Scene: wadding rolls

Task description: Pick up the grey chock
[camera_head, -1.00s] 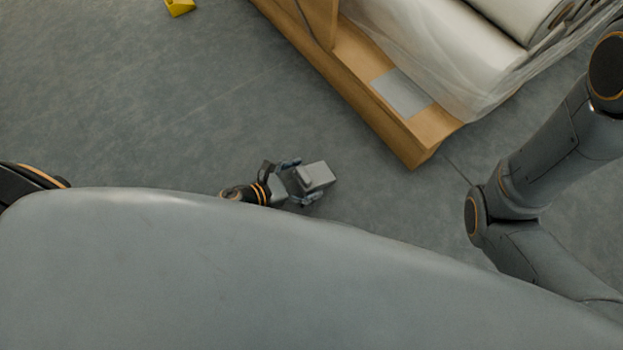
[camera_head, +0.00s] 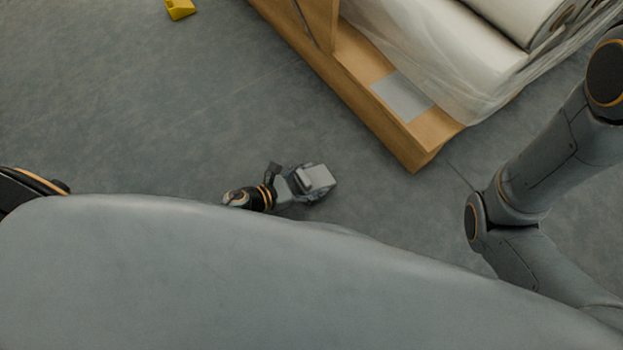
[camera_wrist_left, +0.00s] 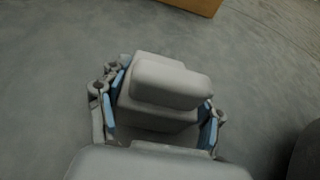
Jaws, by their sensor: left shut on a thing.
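The grey chock (camera_head: 317,178) is a small stepped block near the middle of the head view, just above the edge of my own body. My left gripper (camera_head: 308,182) is shut on it. In the left wrist view the chock (camera_wrist_left: 165,95) fills the space between the blue-padded fingers of my left gripper (camera_wrist_left: 160,122), with a finger against each side. I cannot tell whether the chock still touches the floor. My right arm shows at the right of the head view, but its gripper is out of view.
A wooden crate (camera_head: 400,133) with white rolls (camera_head: 440,50) under clear plastic stands at the upper right, its near corner right of the chock. A yellow block (camera_head: 180,9) lies on the floor at the top left. The grey floor (camera_head: 130,110) between is clear.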

